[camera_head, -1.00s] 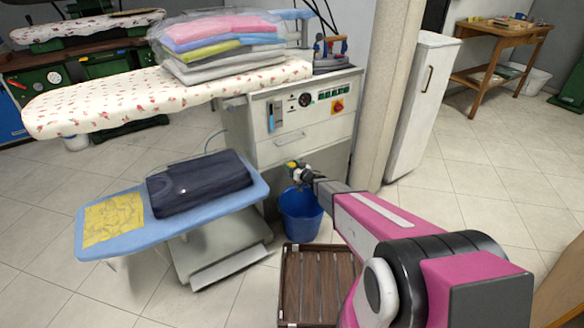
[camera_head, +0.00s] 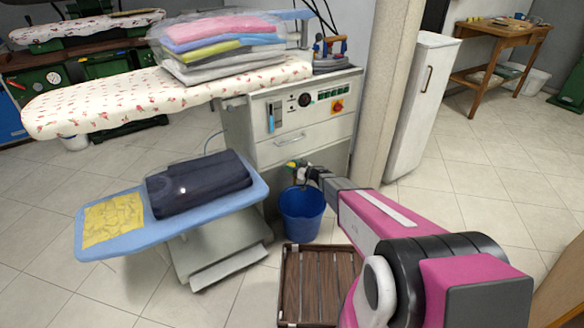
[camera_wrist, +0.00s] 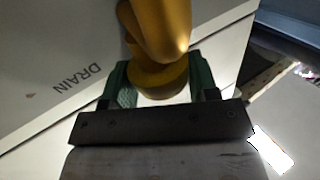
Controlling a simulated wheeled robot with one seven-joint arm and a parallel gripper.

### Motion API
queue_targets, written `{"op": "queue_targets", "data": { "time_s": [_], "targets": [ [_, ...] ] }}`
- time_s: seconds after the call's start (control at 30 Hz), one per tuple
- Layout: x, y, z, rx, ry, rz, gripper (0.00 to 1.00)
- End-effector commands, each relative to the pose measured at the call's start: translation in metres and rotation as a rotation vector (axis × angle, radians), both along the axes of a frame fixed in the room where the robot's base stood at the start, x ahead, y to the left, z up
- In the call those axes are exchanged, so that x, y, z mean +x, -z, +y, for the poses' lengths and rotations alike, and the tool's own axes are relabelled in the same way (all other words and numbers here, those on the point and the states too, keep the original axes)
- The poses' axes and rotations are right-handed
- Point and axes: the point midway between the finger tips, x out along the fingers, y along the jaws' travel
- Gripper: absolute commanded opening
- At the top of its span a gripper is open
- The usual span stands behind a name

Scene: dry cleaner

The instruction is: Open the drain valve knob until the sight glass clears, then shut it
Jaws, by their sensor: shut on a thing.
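The drain valve knob (camera_wrist: 160,80) is brass-yellow, beside the printed word DRAIN in the wrist view. My gripper (camera_wrist: 162,88) has its green fingers on either side of the knob and is shut on it. In the head view my gripper (camera_head: 301,171) is at the lower right of the pressing machine, and a bit of the yellow valve (camera_head: 291,165) shows. The sight glass (camera_head: 270,117) is a narrow upright strip with blue in it on the machine's front. It is too small to tell how clear it is.
A blue bucket (camera_head: 302,214) stands on the floor below the valve. A slatted wooden platform (camera_head: 317,285) lies in front. A blue-topped board (camera_head: 160,218) with dark folded cloth is at left. A pillar (camera_head: 385,100) stands behind right.

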Motion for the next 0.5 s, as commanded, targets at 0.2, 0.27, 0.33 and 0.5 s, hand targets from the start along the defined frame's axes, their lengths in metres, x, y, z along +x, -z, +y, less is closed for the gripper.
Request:
{"op": "queue_targets", "data": {
  "time_s": [0.2,0.27,0.33,0.5],
  "targets": [
    [-0.0035,-0.0001,0.0016,0.000,-0.007,0.000,0.77],
    [-0.0029,-0.0001,0.0012,0.000,-0.006,0.000,0.77],
    [-0.0022,-0.0002,0.0010,0.000,-0.004,-0.001,0.77],
    [-0.0010,-0.0002,0.0004,0.000,-0.002,0.000,0.77]
  ]
}}
